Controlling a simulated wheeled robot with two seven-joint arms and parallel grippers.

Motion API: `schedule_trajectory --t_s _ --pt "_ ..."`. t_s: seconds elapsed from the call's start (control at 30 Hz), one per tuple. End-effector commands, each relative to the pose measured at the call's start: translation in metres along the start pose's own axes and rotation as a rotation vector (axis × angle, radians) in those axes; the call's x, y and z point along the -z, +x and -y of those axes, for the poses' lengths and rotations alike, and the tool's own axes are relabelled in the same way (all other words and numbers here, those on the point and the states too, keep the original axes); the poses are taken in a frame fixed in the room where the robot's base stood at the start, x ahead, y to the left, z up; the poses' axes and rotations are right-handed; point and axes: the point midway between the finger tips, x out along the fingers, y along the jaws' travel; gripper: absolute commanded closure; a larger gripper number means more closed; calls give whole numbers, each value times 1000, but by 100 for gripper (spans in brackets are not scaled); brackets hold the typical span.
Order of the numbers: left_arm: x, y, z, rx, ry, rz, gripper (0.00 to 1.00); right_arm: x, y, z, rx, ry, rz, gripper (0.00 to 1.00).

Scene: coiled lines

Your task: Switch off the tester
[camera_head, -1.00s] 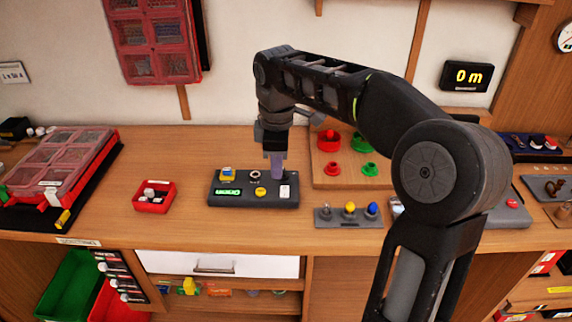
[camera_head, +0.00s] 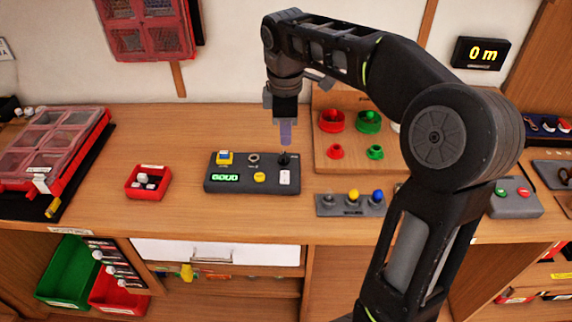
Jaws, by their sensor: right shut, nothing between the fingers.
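The tester (camera_head: 228,188) is a dark grey box on the bench, left of the middle. Its green display (camera_head: 225,178) is lit and seems to read "GOOD". It carries a yellow-and-blue part (camera_head: 225,157) at the back left, a round metal socket (camera_head: 253,158), a yellow button (camera_head: 259,177), a white switch (camera_head: 285,178) and a small black lever (camera_head: 284,159) at the back right. My right gripper (camera_head: 286,140) points down, shut and empty, just above the black lever; whether it touches the lever I cannot tell. My left gripper is not in view.
A grey panel (camera_head: 340,211) with grey, yellow and blue knobs lies right of the tester. A wooden board (camera_head: 344,161) with red and green parts stands behind. A red tray (camera_head: 131,189) sits to the left, with bare bench between it and the tester.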

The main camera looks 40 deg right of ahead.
Motion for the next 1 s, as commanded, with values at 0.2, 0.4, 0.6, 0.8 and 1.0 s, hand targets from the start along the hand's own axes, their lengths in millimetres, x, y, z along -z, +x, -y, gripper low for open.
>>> schedule_trajectory --t_s 0.2,0.4,0.6,0.8,1.0 --pt "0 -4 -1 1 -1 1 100 -1 41 1 5 0 4 100" --pt "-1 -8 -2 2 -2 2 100 -1 81 1 5 0 3 100" --pt "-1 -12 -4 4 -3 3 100 0 108 0 3 -1 2 100" --pt "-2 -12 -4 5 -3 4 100 0 117 0 1 0 1 100" --pt "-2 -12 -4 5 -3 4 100 0 117 0 1 0 1 100"
